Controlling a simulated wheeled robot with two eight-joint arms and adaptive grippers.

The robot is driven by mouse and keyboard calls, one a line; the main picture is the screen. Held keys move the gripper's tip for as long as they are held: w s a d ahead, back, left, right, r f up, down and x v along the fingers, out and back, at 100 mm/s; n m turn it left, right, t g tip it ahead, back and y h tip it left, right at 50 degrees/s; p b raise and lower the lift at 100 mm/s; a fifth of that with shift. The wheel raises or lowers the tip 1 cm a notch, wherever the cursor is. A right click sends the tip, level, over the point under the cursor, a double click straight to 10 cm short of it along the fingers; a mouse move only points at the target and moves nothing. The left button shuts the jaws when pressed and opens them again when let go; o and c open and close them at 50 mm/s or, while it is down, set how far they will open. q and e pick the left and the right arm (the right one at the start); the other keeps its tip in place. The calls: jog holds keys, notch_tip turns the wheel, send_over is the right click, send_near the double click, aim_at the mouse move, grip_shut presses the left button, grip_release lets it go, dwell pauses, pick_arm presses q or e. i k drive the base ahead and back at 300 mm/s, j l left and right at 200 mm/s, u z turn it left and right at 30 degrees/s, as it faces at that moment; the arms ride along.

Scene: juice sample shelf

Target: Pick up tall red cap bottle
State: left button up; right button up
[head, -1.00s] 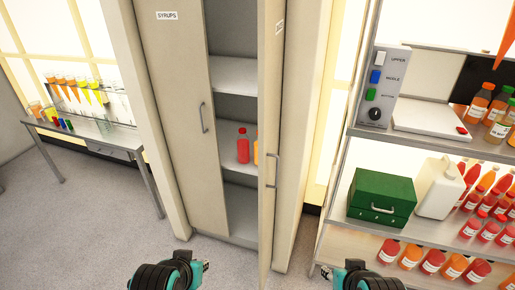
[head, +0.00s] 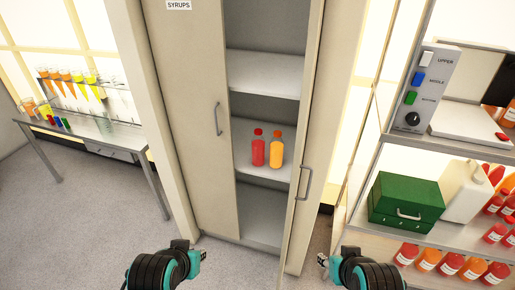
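A red bottle with a red cap (head: 258,150) stands upright on the middle shelf inside the tall syrups cabinet. An orange bottle with an orange cap (head: 276,151) stands just to its right. The two look about equal in height. My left gripper (head: 183,246) is at the bottom of the head view, left of the cabinet and well short of the bottles. My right gripper (head: 323,262) is at the bottom, right of the cabinet, also far from them. Neither appears to hold anything. Their fingers are too small and dark to tell open from shut.
The cabinet's left door (head: 192,110) covers its left part; its right door (head: 308,130) stands open, edge toward me. At right, a rack (head: 344,222) holds a green box (head: 405,202), a white jug (head: 465,192) and several bottles. A side table (head: 100,140) stands left. Floor ahead is clear.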

aim_at(259, 142)
jog(key=i+j+z, duration=0.2)
jog(key=z, duration=0.3)
jog(key=i+j+z, duration=0.3)
jog(key=z, duration=0.15)
jog(key=i+j+z, duration=0.15)
jog(key=j+z, duration=0.2)
jog(key=z, duration=0.15)
